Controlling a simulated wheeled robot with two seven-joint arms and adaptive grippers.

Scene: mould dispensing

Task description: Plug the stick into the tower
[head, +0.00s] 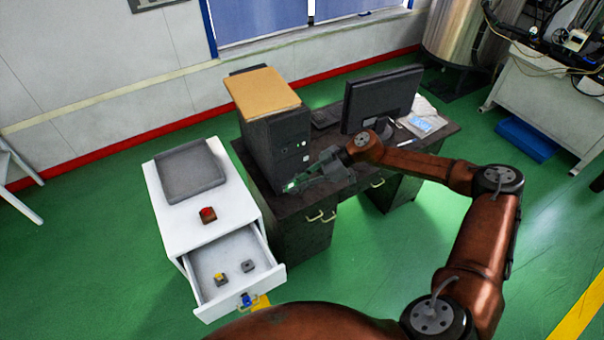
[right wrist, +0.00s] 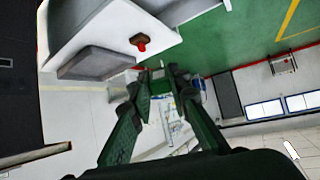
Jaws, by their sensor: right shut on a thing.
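The tower (head: 278,142) is a black computer case standing upright on the left part of the dark desk. Small green lights show on its front. In the right wrist view a dark surface at the left edge looks like the tower (right wrist: 18,100). My right gripper (head: 291,186) is in front of the tower's lower front, apart from it as far as I can see. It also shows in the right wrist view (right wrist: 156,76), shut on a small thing. That is likely the stick (right wrist: 157,74), mostly hidden between the fingertips. My left gripper is out of view.
A white cabinet (head: 225,228) stands left of the desk, with a grey tray (head: 190,172) and red button (head: 208,214) on top. Its open drawer (head: 215,258) holds small blocks. A monitor (head: 382,97) stands right of the tower; a brown board (head: 261,92) lies on it.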

